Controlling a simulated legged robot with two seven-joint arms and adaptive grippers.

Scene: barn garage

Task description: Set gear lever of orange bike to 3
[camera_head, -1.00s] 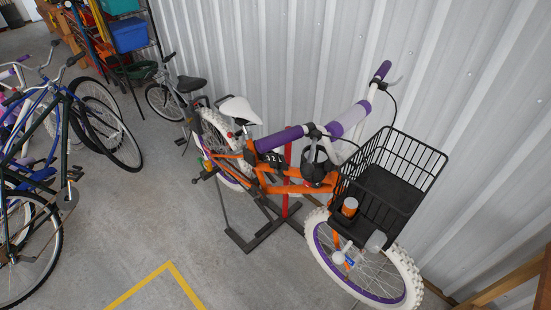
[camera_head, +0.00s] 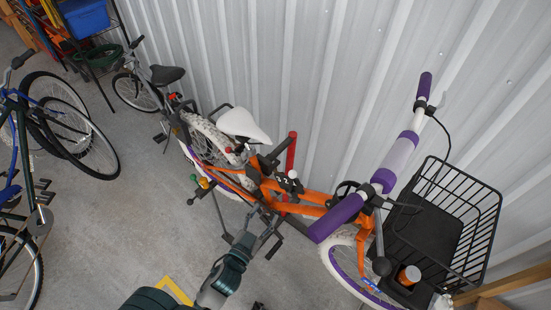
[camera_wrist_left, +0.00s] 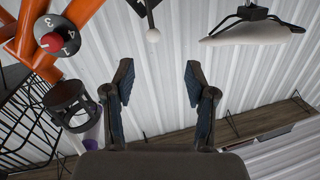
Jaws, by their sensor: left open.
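The orange bike (camera_head: 315,198) leans along the metal wall, with a white seat (camera_head: 243,125) and purple handlebar grips (camera_head: 338,215). I cannot tell which digit is selected. My left gripper (camera_head: 267,232) is open and empty beside the frame, on the near side; its fingers also show in the wrist view (camera_wrist_left: 158,85), to the right of the dial and apart from it. My right gripper is not in view.
A black basket (camera_head: 478,215) is over the front wheel. A red post (camera_head: 291,152) of the dark stand rises behind the frame. Other bikes (camera_head: 70,140) stand at the left. Concrete floor (camera_head: 110,225) is clear between.

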